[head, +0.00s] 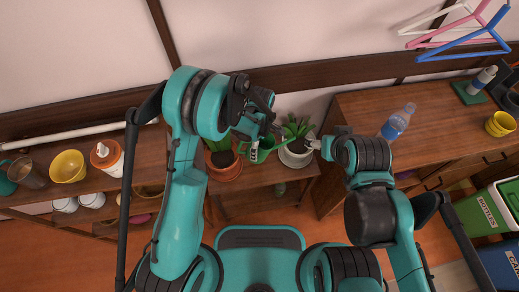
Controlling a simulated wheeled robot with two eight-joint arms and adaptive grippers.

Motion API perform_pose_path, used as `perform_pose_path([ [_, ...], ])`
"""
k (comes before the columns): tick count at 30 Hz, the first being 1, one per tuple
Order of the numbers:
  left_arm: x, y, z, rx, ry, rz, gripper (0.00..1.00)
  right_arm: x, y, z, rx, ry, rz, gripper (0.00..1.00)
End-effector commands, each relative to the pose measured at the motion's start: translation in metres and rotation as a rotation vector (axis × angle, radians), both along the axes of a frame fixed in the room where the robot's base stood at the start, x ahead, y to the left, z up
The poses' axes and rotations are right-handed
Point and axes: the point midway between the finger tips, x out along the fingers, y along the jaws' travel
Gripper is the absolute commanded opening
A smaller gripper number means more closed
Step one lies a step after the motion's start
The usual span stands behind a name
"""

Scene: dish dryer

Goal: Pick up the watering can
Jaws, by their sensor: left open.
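The green watering can (267,144) stands on a low wooden shelf against the wall, between two potted plants. My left gripper (264,132) is over the can from above and hides part of it. Its jaws are open, and I cannot tell whether they touch the can. My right gripper (315,143) is to the right of the can, beside the white-potted plant. My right arm hides much of it, so its jaws cannot be read.
A plant in an orange pot (226,171) stands left of the can and one in a white pot (297,158) stands right. A blue bottle (397,122) is on the right cabinet (362,104). A yellow bowl (68,166) sits on the left shelf.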

Motion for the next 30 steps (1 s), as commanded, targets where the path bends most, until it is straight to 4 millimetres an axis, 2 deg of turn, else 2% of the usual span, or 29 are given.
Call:
perform_pose_path([
  [2, -0.0004, 0.0, -0.0095, 0.0, 0.0, 0.0, 0.99, 0.0001, 0.0, -0.0047, 0.0, 0.0, 0.0, 0.71],
  [8, -0.0008, 0.0002, -0.0086, 0.0, 0.0, -0.001, 0.99, 0.0001, 0.0, -0.0031, 0.0, 0.0, 0.0, 0.71],
  [11, -0.0008, 0.0002, -0.0085, 0.0, 0.0, -0.001, 0.75, 0.0001, 0.0, -0.0031, 0.0, 0.0, 0.0, 0.71],
  [15, -0.0008, 0.0002, -0.0085, 0.0, 0.0, -0.001, 0.38, 0.0001, 0.0, -0.0031, 0.0, 0.0, 0.0, 0.71],
  [17, -0.0008, 0.0002, -0.0085, 0.0, -0.001, -0.001, 0.36, 0.0001, 0.0, -0.0031, 0.0, 0.0, 0.0, 0.71],
  [18, -0.0008, 0.0002, -0.0084, 0.0, 0.0, -0.001, 0.31, 0.0001, 0.0, -0.0031, 0.0, 0.0, 0.0, 0.71],
  [30, -0.0008, 0.0002, -0.004, 0.0, -0.001, -0.001, 0.31, 0.0001, 0.0, -0.001, 0.0, 0.0, 0.0, 0.71],
])
